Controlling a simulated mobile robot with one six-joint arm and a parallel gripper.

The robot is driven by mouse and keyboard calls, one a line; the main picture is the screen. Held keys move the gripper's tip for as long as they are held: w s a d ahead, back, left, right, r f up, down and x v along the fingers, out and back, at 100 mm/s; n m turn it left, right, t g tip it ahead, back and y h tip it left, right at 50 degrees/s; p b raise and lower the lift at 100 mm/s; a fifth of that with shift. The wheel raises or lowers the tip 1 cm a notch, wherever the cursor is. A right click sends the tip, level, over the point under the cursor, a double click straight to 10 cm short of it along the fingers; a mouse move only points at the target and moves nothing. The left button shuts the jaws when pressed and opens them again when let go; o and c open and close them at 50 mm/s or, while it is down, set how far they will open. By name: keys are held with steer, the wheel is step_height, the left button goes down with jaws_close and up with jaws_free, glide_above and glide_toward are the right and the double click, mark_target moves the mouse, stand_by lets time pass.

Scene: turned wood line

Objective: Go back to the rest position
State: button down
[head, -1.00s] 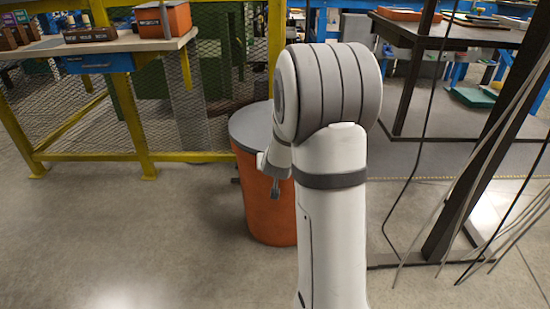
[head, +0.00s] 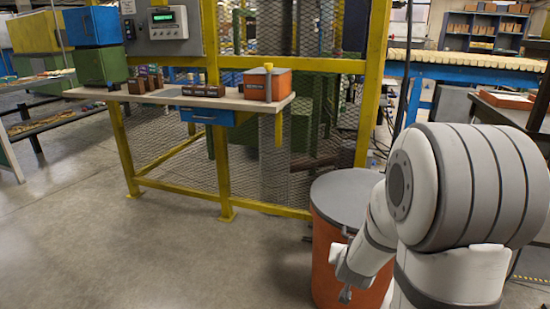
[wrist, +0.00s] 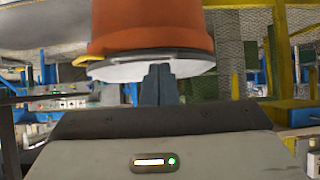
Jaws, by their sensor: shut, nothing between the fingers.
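My gripper (head: 346,292) hangs low at the end of my folded arm, in front of the orange drum in the head view. In the wrist view my gripper (wrist: 160,72) shows its two dark fingers together, with nothing between them. The drum, with its grey lid, stands behind the gripper and fills the upper middle of the wrist view. I cannot tell the exact gap between the fingers and the drum.
The orange drum (head: 325,262) stands on the floor beside my arm. A workbench (head: 222,101) with dark wooden blocks, an orange box (head: 267,86) and a blue drawer (head: 207,116) stands against a yellow-framed mesh fence (head: 373,85). The floor (head: 150,250) at the left is clear.

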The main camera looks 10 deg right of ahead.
steer(key=s+a+r+n+g+y+p, duration=0.1)
steer(key=s+a+r+p, duration=0.2)
steer(key=r+p, duration=0.3)
steer(key=s+a+r+n+g+y+p, duration=0.1)
steer(key=s+a+r+y+p, duration=0.2)
steer(key=r, duration=0.5)
steer(key=s+a+r+n+g+p, duration=0.1)
steer(key=s+a+r+p, duration=0.1)
steer(key=a+r+p, duration=0.35)
steer(key=s+r+g+p, duration=0.2)
steer(key=s+r+p, duration=0.5)
steer(key=r, duration=0.2)
steer(key=s+a+r+n+g+p, duration=0.1)
steer(key=s+r+g+p, duration=0.1)
steer(key=s+r+p, duration=0.4)
step_height(320, 180, up, 4)
steer(key=shift+s+f+n+g+p, duration=0.1)
steer(key=shift+s+n+g+p, duration=0.25)
steer(key=shift+s, duration=0.2)
